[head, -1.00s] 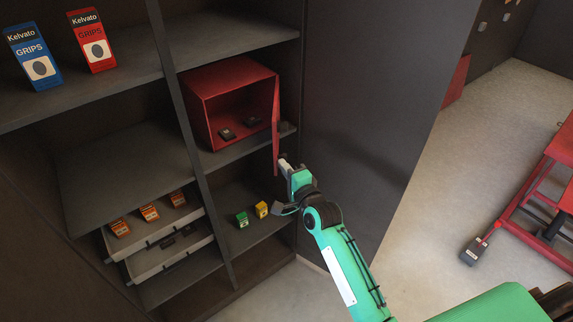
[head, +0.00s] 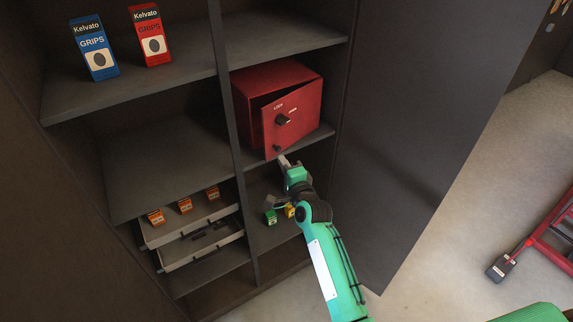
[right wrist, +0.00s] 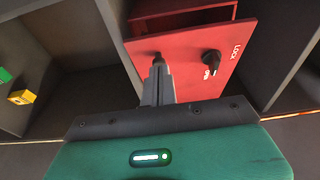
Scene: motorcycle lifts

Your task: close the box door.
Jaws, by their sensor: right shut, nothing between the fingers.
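The red box (head: 275,78) stands on a shelf of the dark cabinet. Its red door (head: 293,122) hangs partly open, with a gap showing along its left edge in the head view. The door carries a black knob marked LOCK and a smaller dark knob low down. My right gripper (head: 283,160) is shut and empty, with its tips at the door's lower edge. In the right wrist view the closed fingers (right wrist: 158,72) overlap the door (right wrist: 195,60) near the small knob; I cannot tell if they touch. My left gripper is not in view.
A cabinet divider (head: 226,100) stands left of the box and a large dark cabinet door (head: 410,120) to its right. Green and yellow small boxes (head: 270,217) sit on the shelf below. Two pull-out trays (head: 165,238) are at lower left.

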